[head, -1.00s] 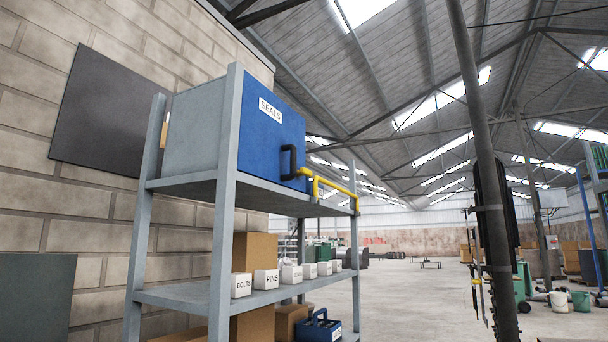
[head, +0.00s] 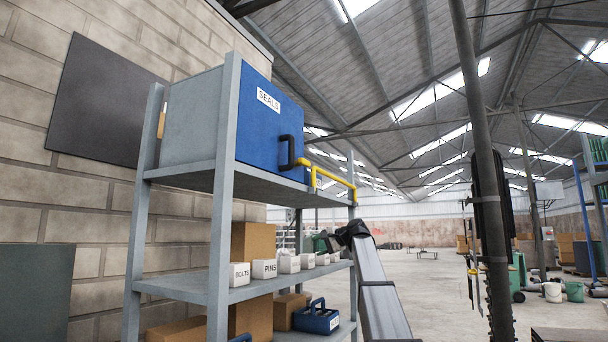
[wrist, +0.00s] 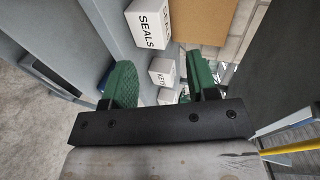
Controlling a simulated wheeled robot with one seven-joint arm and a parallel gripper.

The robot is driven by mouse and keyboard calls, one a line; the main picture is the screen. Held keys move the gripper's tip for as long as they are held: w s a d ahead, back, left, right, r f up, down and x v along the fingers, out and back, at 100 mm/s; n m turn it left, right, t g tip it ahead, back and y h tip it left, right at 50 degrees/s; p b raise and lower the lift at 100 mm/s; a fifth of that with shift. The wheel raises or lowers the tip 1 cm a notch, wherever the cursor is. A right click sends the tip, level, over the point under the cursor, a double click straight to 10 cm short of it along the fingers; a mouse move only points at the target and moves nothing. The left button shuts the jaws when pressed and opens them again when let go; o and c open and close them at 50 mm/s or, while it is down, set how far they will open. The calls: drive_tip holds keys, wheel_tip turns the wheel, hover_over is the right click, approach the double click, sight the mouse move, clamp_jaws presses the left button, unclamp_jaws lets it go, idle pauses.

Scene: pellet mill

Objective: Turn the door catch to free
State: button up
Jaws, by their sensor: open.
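A blue door (head: 270,128) labelled SEALS closes the grey box on the top shelf. A black handle (head: 287,153) stands on its lower right. A yellow bent bar (head: 332,177) runs from beside the handle along the shelf's front edge; I cannot tell whether it or the handle is the catch. In the wrist view my gripper (wrist: 162,77) has two green fingers spread apart, with nothing held. A yellow bar also shows at the right edge there (wrist: 290,147). In the head view my arm rises right of the shelf, its end below the yellow bar.
The middle shelf (head: 190,286) carries small white labelled boxes (head: 264,269) and a cardboard box (head: 253,241). In the wrist view a white SEALS box (wrist: 149,22) lies beyond the fingers. A blue tote (head: 316,317) is lower. A dark post (head: 482,170) stands right; open floor lies between.

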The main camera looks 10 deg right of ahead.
wheel_tip(320, 180, up, 20)
drive_tip(key=s+d+t+y, duration=0.1)
drive_tip(key=s+d+y, duration=0.1)
drive_tip(key=y, duration=0.2)
approach(307, 162)
drive_tip(key=a, duration=0.1)
drive_tip(key=shift+n, duration=0.3)
drive_tip(key=x, duration=1)
drive_tip(key=shift+w, duration=0.35)
drive_tip(key=shift+a, duration=0.1)
drive_tip(key=c, duration=0.9)
